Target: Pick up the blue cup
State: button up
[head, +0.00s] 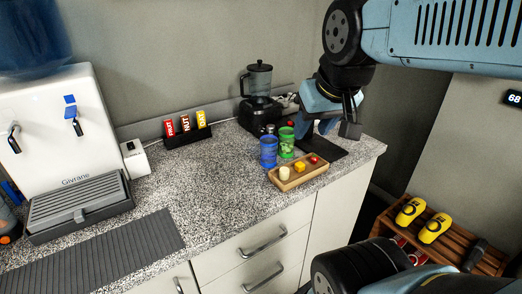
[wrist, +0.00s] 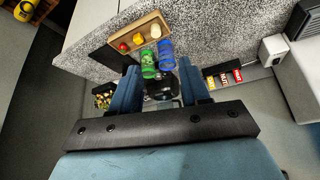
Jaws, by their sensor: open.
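The blue cup (head: 268,151) stands upright on the speckled counter, just left of a green cup (head: 287,142). In the wrist view the blue cup (wrist: 166,56) is beyond my fingertips, beside the green cup (wrist: 148,63). My gripper (head: 338,128) is to the right of both cups, above the counter's right part. In the wrist view my gripper (wrist: 160,80) has its two blue fingers apart with nothing held between them. The green cup is nearer to the gripper than the blue cup in the head view.
A wooden tray (head: 297,182) with small coloured pieces lies in front of the cups. A blender (head: 258,88) stands behind. A rack of bars (head: 186,133) and a water dispenser (head: 70,130) are to the left. The counter left of the cups (head: 210,180) is clear.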

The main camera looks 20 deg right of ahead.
jog(key=o, duration=0.3)
jog(key=shift+w+d+n, duration=0.1)
jog(key=shift+w+n, duration=0.35)
jog(key=shift+n, duration=0.05)
jog(key=o, duration=0.5)
jog(key=w+n, duration=0.3)
jog(key=w+f+n+g+h, duration=0.1)
jog(key=w+n, duration=0.3)
jog(key=w+n+g+h, duration=0.1)
jog(key=w+n, duration=0.3)
jog(key=shift+w+f, duration=0.15)
jog(key=shift+f, duration=0.25)
jog(key=n+g+h, duration=0.1)
jog(key=n+h, duration=0.1)
jog(key=n, duration=1.1)
send_near(270, 145)
notch_tip(270, 145, up, 2)
jog(key=w+d, duration=0.1)
jog(key=w, duration=0.1)
jog(key=shift+a+x, duration=0.2)
jog(key=shift+x, duration=2.1)
jog(key=shift+a+x, duration=0.2)
jog(key=shift+x, duration=2.1)
jog(key=shift+a+x, duration=0.2)
jog(key=shift+x, duration=2.1)
